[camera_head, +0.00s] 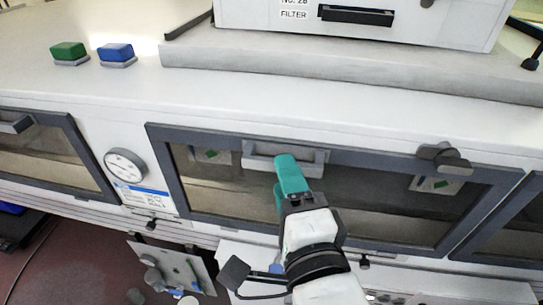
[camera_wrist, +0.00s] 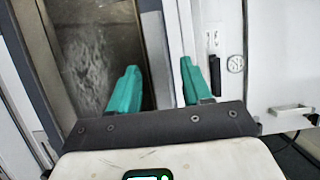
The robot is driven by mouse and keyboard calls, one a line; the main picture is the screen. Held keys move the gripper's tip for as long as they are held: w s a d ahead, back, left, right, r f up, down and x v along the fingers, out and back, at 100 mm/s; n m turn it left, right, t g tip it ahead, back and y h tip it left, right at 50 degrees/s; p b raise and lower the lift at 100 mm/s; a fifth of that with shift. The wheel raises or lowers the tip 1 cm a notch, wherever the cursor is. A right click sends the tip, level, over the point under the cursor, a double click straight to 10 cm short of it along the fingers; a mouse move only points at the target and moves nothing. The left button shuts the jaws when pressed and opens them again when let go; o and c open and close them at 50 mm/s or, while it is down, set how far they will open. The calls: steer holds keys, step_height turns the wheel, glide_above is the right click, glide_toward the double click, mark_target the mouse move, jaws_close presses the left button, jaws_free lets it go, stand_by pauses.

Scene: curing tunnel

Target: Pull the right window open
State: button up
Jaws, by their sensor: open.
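A wide window (camera_head: 375,205) with a dark grey frame and a silver bar handle (camera_head: 258,160) at its top fills the middle of the head view. It looks closed. Part of another dark-framed window (camera_head: 510,232) shows at the right edge, so I cannot tell for certain which one the task calls right. My gripper (camera_head: 289,168), with teal fingers, is in front of the middle window and overlaps its handle. In the wrist view my gripper (camera_wrist: 158,82) is open, its two fingers apart. Contact with the handle cannot be made out.
A dark latch (camera_head: 445,158) sits at the middle window's upper right corner. A gauge (camera_head: 125,165) and left window (camera_head: 38,150) are to the left. Green (camera_head: 68,50) and blue (camera_head: 115,51) buttons and a filter box (camera_head: 360,30) are on top. A hinged panel (camera_head: 172,268) stands below.

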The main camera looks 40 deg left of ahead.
steer(key=shift+p+x, duration=0.3)
steer(key=shift+x, duration=1.8)
jaws_close()
steer(key=shift+r, duration=0.1)
